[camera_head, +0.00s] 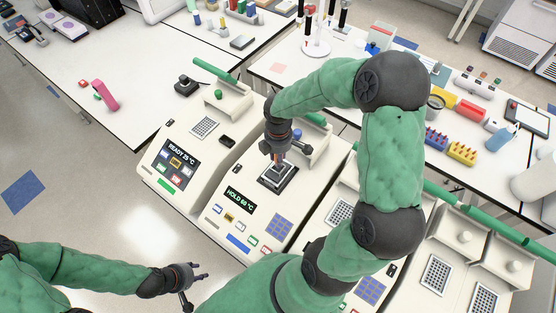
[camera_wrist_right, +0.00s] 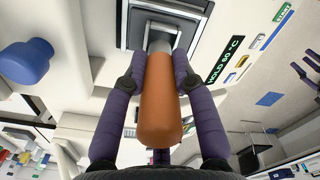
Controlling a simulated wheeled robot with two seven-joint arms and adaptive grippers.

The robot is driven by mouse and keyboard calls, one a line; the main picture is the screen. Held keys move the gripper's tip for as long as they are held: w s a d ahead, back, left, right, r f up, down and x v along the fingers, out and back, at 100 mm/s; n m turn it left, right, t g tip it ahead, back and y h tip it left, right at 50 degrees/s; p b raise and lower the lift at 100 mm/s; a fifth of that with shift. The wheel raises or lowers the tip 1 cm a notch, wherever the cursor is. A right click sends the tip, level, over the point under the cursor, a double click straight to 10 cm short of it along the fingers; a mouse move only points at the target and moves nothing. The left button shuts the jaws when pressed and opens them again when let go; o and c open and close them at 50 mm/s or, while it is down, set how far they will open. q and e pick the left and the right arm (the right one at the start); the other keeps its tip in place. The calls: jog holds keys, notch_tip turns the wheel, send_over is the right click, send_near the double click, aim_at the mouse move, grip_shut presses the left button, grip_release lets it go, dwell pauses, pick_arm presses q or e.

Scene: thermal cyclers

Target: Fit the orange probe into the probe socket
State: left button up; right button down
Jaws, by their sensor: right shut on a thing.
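My right gripper (camera_head: 276,153) is over the middle instrument, whose screen reads HOLD. In the wrist view, the purple fingers (camera_wrist_right: 160,85) are shut on an orange probe (camera_wrist_right: 158,105), one on each side. The probe's narrower grey end points at a grey block in a dark frame (camera_wrist_right: 125,25), probably the probe socket; it also shows in the head view (camera_head: 292,181). The probe's end overlaps the block, and I cannot tell whether it is seated. My left gripper (camera_head: 206,270) is empty, with its fingers apart, over the floor at lower left.
A neighbouring instrument with a READY screen (camera_head: 179,163) stands to the left. A blue knob (camera_wrist_right: 25,62) is beside the socket in the wrist view. More instruments stand to the right. A pink object (camera_head: 105,95) lies on the left bench, which has clear room.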

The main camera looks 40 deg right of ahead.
jog(key=shift+w+f, duration=0.1)
jog(key=shift+f, duration=1.2)
jog(key=c, duration=1)
grip_release()
jog(key=shift+f, duration=0.15)
notch_tip(320, 180, up, 12)
jog(key=shift+r+p, duration=0.2)
jog(key=shift+p, duration=0.1)
jog(key=shift+a+f, duration=0.1)
